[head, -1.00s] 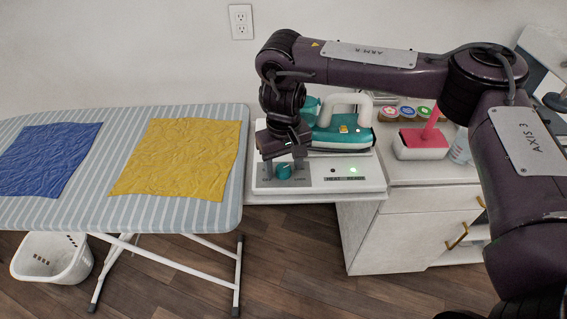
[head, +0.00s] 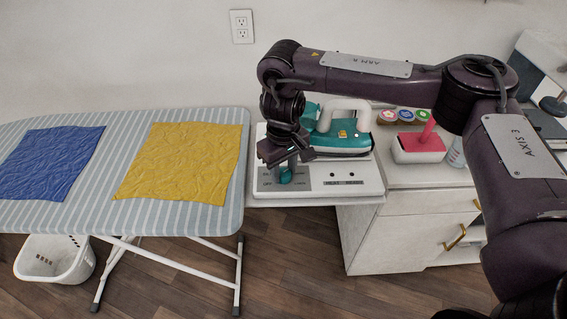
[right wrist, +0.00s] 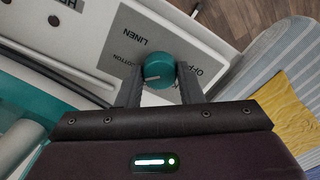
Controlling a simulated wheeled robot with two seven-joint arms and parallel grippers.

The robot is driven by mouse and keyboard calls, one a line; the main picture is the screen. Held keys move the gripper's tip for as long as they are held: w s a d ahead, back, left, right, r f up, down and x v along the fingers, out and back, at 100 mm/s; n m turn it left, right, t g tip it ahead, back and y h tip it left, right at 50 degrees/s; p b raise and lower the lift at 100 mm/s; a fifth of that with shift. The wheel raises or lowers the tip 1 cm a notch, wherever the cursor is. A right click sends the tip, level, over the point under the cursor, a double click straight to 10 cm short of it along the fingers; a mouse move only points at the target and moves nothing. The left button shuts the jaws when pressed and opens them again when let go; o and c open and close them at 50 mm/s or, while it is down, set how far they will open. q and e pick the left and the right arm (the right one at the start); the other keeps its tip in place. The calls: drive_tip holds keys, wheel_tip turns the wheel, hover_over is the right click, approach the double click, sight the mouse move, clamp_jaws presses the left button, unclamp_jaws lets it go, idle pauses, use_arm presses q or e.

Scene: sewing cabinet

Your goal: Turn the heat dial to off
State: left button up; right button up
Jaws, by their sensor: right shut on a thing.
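The teal heat dial (head: 285,177) is on the front left of the white iron station (head: 345,186). My right gripper (head: 287,170) points down over it, with its two fingers on either side, shut on the dial. The right wrist view shows the dial (right wrist: 158,70) between the fingers. A short white mark shows on its left part, on the side of the LINEN and COTTON labels. My left gripper is not in view.
A teal and white iron (head: 340,140) rests on the station behind the dial. The ironing board (head: 225,213) with yellow cloth (head: 180,165) and blue cloth (head: 48,163) is to the left. A pink-and-white box (head: 418,150) and several small jars are to the right.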

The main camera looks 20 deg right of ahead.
drive_tip(key=n+p, duration=0.2)
drive_tip(key=n, duration=0.1)
drive_tip(key=shift+r+n, duration=0.15)
drive_tip(key=shift+n, duration=0.25)
drive_tip(key=n+p, duration=0.2)
drive_tip(key=n, duration=0.1)
drive_tip(key=shift+n, duration=0.3)
drive_tip(key=n+p, duration=0.1)
drive_tip(key=n, duration=0.2)
drive_tip(key=shift+n+p, duration=0.3)
drive_tip(key=shift+p, duration=0.05)
drive_tip(key=n, duration=0.4)
drive_tip(key=shift+p, duration=0.4)
drive_tip(key=n, duration=0.9)
drive_tip(key=shift+n, duration=0.3)
drive_tip(key=n, duration=0.4)
drive_tip(key=shift+w, duration=0.1)
drive_tip(key=n+b, duration=0.1)
drive_tip(key=n, duration=0.3)
drive_tip(key=shift+n, duration=0.3)
